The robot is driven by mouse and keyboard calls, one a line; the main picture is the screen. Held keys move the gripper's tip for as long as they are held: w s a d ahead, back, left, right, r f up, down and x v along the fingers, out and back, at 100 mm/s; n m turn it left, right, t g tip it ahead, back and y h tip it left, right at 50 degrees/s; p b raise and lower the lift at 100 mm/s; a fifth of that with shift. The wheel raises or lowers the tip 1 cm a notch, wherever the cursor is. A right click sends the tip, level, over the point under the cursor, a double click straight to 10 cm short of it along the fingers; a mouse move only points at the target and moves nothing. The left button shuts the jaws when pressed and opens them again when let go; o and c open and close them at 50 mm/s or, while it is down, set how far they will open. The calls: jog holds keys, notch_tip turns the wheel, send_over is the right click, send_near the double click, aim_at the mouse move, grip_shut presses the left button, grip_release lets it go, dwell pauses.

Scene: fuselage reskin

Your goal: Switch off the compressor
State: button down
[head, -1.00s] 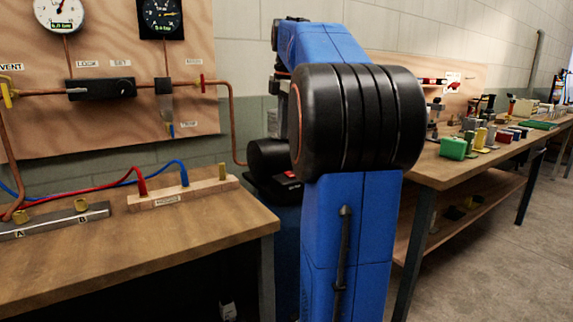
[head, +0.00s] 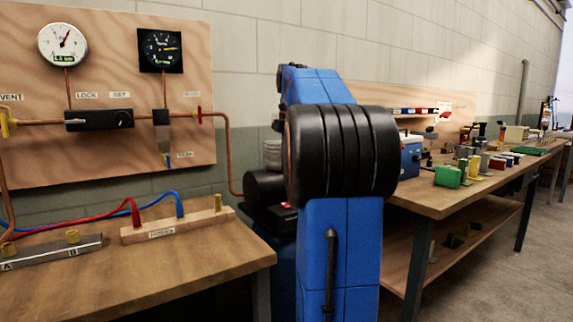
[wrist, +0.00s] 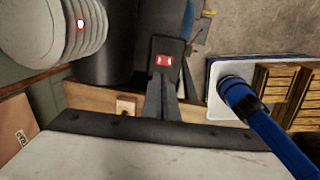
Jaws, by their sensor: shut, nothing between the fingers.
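The compressor stands behind my blue arm in the head view. Its black rounded body (head: 264,187) and grey ribbed part (head: 271,153) show beside the arm, and the rest is hidden. A red switch (head: 288,205) shows low at the arm's edge. In the wrist view the red switch (wrist: 164,61) sits on a black box (wrist: 165,47). My gripper (wrist: 168,84) is shut and empty, its dark fingers pointing at the box just below the switch in the picture. I cannot tell whether they touch it. The gripper is hidden in the head view.
A bench (head: 190,282) with a gauge panel (head: 105,160), hoses and fittings stands left. Another bench (head: 440,195) with coloured blocks runs along the right. The wrist view shows a white ribbed cylinder (wrist: 45,30) close by at upper left and wooden boxes (wrist: 275,90) at right.

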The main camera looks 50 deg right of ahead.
aim_at(284, 204)
jog(key=f, duration=0.3)
jog(key=w+f, duration=0.1)
jog(key=f, duration=0.7)
jog(key=shift+w+d, duration=0.15)
